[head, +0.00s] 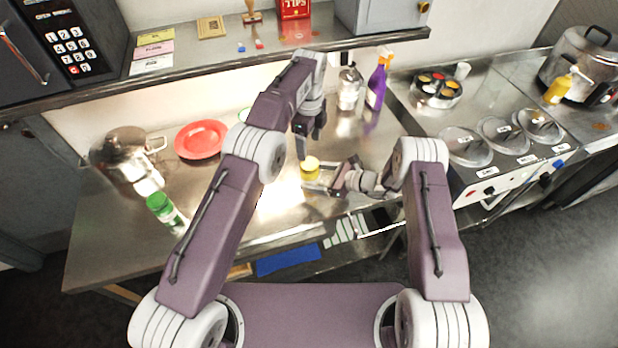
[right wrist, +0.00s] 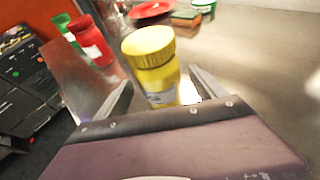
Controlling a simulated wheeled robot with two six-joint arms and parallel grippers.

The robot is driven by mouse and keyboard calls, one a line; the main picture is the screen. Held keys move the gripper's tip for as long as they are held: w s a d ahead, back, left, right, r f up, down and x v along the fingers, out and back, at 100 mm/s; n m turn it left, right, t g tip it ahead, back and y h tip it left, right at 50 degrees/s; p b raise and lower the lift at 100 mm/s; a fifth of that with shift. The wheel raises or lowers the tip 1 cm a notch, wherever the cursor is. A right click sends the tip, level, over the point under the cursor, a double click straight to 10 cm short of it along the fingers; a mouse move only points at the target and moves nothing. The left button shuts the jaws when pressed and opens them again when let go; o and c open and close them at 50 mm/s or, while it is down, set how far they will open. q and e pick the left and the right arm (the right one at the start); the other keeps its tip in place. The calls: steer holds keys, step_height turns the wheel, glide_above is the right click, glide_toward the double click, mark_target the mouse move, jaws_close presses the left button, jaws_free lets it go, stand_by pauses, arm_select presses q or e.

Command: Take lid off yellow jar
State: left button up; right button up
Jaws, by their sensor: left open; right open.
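The yellow jar (head: 310,170) stands upright on the steel counter, with its ribbed yellow lid (right wrist: 148,42) on top. In the right wrist view the jar's body (right wrist: 158,82) shows between the two fingers of my right gripper (right wrist: 162,88). That gripper is open, and I cannot tell whether either finger touches the jar. In the head view my right gripper (head: 324,184) reaches the jar from the right, low down. My left gripper (head: 309,146) is open and empty, pointing down just above and behind the jar's lid.
A red plate (head: 200,139), a steel pot (head: 124,150) and a green-capped shaker (head: 164,210) stand on the left of the counter. A purple spray bottle (head: 377,82) and a clear bottle (head: 349,88) stand behind. A shelf (head: 270,56) runs above the counter's back.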

arm_select(q)
steer(key=shift+d, duration=0.15)
arm_select(e)
steer(key=shift+x, duration=0.9)
steer(key=shift+a, duration=0.15)
